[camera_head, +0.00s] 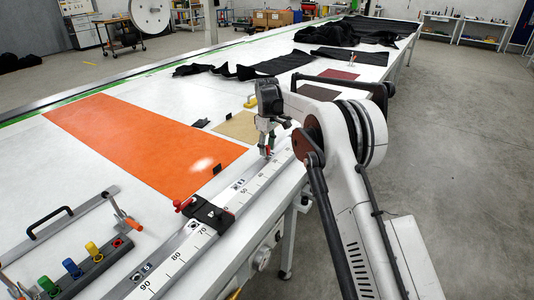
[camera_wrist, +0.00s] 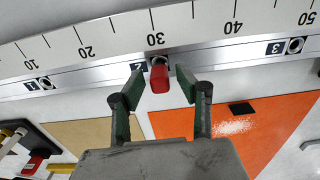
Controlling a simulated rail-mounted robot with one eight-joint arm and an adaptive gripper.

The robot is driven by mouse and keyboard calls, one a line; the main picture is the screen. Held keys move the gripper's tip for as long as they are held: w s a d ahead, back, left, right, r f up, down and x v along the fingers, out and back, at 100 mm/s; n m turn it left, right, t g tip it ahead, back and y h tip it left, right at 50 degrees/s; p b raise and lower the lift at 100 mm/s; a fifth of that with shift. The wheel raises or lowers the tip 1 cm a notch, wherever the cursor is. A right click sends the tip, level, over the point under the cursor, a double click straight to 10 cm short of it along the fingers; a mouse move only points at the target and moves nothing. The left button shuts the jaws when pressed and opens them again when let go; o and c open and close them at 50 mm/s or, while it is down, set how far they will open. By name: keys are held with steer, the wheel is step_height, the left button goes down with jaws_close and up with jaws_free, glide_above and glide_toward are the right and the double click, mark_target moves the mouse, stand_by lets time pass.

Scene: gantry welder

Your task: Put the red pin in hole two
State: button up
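In the wrist view the red pin (camera_wrist: 160,80) is at the hole marked 2 (camera_wrist: 157,61) on the ruled rail (camera_wrist: 100,66); its head covers the lower part of that hole's ring. How deep it sits cannot be told. My gripper (camera_wrist: 161,77) has its two green-padded fingers on either side of the pin head, with a visible gap on both sides, so it is open. In the head view my gripper (camera_head: 267,152) points down at the rail (camera_head: 232,192).
Holes marked 1 (camera_wrist: 45,83) and 3 (camera_wrist: 295,45) lie along the rail. A black clamp (camera_head: 208,214) with a red knob sits on the rail nearer the camera. A pin rack (camera_head: 95,268) holds green, blue and yellow pins. Orange cloth (camera_head: 145,140) lies flat beside the rail.

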step_height(320, 180, up, 9)
steer(key=shift+f, duration=0.15)
steer(key=shift+d+r, duration=0.1)
steer(key=shift+r, duration=0.4)
steer(key=s+d+r+m+t, duration=0.2)
steer(key=s+d+r+m, duration=0.1)
steer(key=s+d+r, duration=0.65)
steer(key=s+d+r+m+t+b, duration=0.1)
steer(key=s+d+r+m, duration=0.3)
steer(key=s, duration=0.6)
steer(key=s+d+r+t+b, duration=0.1)
steer(key=s+d+r, duration=0.1)
steer(key=s+d, duration=0.5)
steer(key=s+d+f+m+t, duration=0.1)
steer(key=s+f, duration=0.3)
steer(key=s, duration=0.4)
steer(key=s+d+f+m+t, duration=0.1)
steer(key=s+f, duration=0.3)
steer(key=s, duration=0.4)
steer(key=s+d+f+m+t+b, duration=0.1)
steer(key=s+d+f+m, duration=0.1)
steer(key=s, duration=0.6)
step_height(320, 180, down, 2)
steer(key=shift+s+d+f+m, duration=0.15)
steer(key=shift+s+d+m, duration=0.25)
steer(key=shift+m, duration=0.2)
